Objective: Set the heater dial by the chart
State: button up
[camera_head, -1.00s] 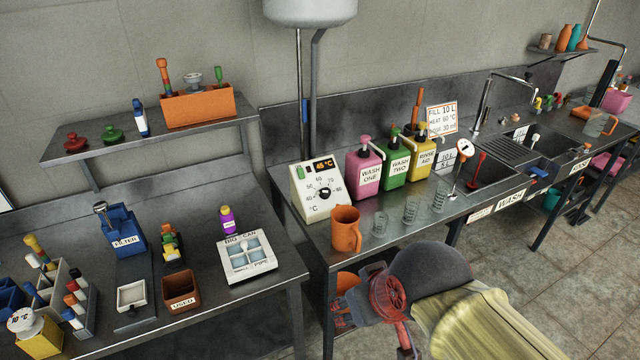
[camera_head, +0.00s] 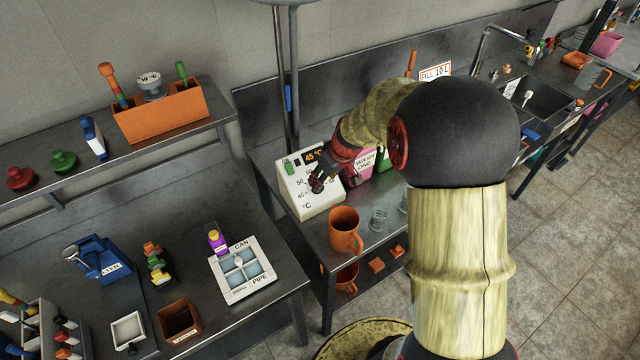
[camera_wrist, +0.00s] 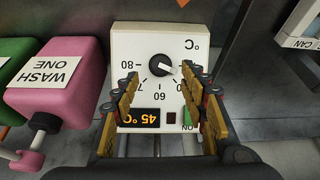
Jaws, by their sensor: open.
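The heater box (camera_head: 300,198) is white with a lit display reading 45 °C. In the wrist view the heater box (camera_wrist: 125,50) appears upside down, with its black dial (camera_wrist: 160,65) ringed by marks up to 80. A pale mark on the dial seems to point to the picture's lower right; its exact setting is unclear. My gripper (camera_head: 318,182) is at the box front and hides the dial in the head view. In the wrist view my gripper (camera_wrist: 160,78) is open, its fingers on either side of the dial; contact cannot be told. The chart (camera_head: 435,73) shows only "FILL 10 L"; my arm hides the rest.
A pink WASH ONE bottle (camera_wrist: 55,85) stands close beside the box, with a green bottle (camera_wrist: 14,58) beyond it. An orange jug (camera_head: 344,230) stands in front of the box on the bench. A vertical pipe (camera_head: 293,80) rises behind.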

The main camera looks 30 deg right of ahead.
jog(key=x, duration=0.5)
jog(key=shift+f+b, duration=0.35)
jog(key=shift+b, duration=0.05)
jog(key=shift+c, duration=1.4)
jog(key=c, duration=0.7)
grip_shut()
